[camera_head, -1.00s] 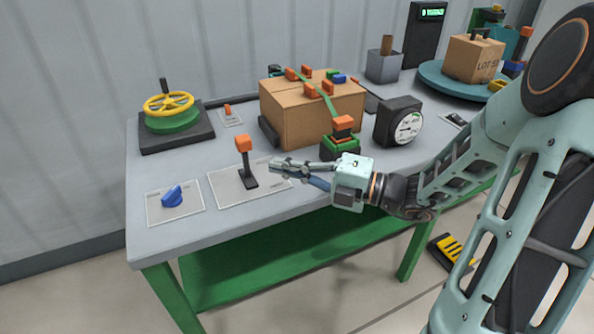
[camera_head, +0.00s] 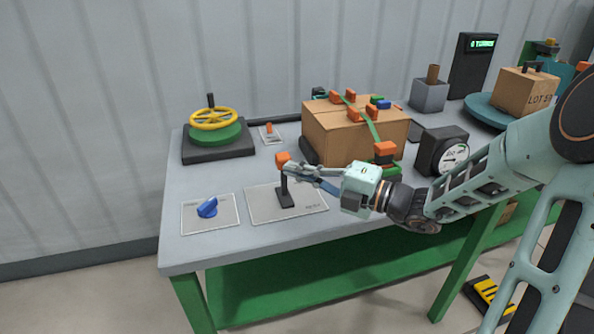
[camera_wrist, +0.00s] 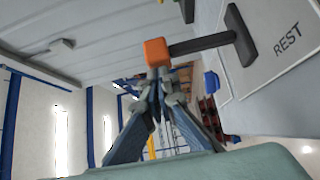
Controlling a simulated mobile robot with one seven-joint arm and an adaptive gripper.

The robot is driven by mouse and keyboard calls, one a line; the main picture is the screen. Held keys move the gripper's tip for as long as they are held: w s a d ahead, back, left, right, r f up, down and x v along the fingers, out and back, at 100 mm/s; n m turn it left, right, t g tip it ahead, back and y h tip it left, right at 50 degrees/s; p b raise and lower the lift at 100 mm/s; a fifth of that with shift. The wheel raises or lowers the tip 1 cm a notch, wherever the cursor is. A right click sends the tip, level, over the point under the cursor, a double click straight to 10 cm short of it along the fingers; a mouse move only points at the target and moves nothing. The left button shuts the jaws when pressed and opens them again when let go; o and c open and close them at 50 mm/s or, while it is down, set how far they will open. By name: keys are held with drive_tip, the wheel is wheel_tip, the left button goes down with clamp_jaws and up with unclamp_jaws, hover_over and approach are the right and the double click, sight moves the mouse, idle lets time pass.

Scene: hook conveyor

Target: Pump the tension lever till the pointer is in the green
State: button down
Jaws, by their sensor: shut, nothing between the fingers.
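A lever with an orange knob (camera_head: 283,159) stands on a light grey plate (camera_head: 312,198) at the table front, its black shaft roughly upright. In the wrist view the orange knob (camera_wrist: 156,52) is just beyond my fingertips, and its black shaft leads to a plate marked REST (camera_wrist: 285,45). My gripper (camera_head: 292,170) is shut and empty, its tips close beside the knob on the right; I cannot tell whether they touch it. The fingers also show in the wrist view (camera_wrist: 158,88). A dial gauge (camera_head: 455,158) stands at the right; its pointer is too small to read.
A blue knob (camera_head: 208,207) is left of the lever. A yellow handwheel (camera_head: 213,119) stands at the back left.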

sight(287, 152)
drive_tip(key=shift+r+p, duration=0.25)
drive_tip(key=shift+p, duration=0.3)
drive_tip(key=w+r+p, duration=0.1)
drive_tip(key=p, duration=0.4)
drive_tip(key=shift+a+m+g, duration=0.15)
drive_tip(key=shift+m+g, duration=0.15)
drive_tip(key=shift+m, duration=0.1)
drive_tip(key=w+p, duration=0.1)
drive_tip(key=p, duration=0.3)
drive_tip(key=w+m+h+p, duration=0.1)
drive_tip(key=p, duration=0.3)
drive_tip(key=shift+a+r+g+h, duration=0.15)
drive_tip(key=shift+a+g+h, duration=0.15)
drive_tip(key=p, duration=0.2)
drive_tip(key=w+p, duration=0.1)
drive_tip(key=p, duration=0.1)
drive_tip(key=shift+a+m+g+h, duration=0.2)
drive_tip(key=shift+m+g+h, duration=0.1)
drive_tip(key=shift+m, duration=0.1)
drive_tip(key=w+g+p, duration=0.1)
drive_tip(key=p, duration=0.2)
drive_tip(key=shift+w+a+m+h, duration=0.1)
drive_tip(key=shift+a+m+h, duration=0.05)
drive_tip(key=shift+m+h, duration=0.15)
drive_tip(key=shift+w+a+f+p, duration=0.1)
drive_tip(key=shift+w+f+p, duration=0.3)
drive_tip(key=shift+w+p, duration=0.25)
drive_tip(key=shift+r, duration=0.1)
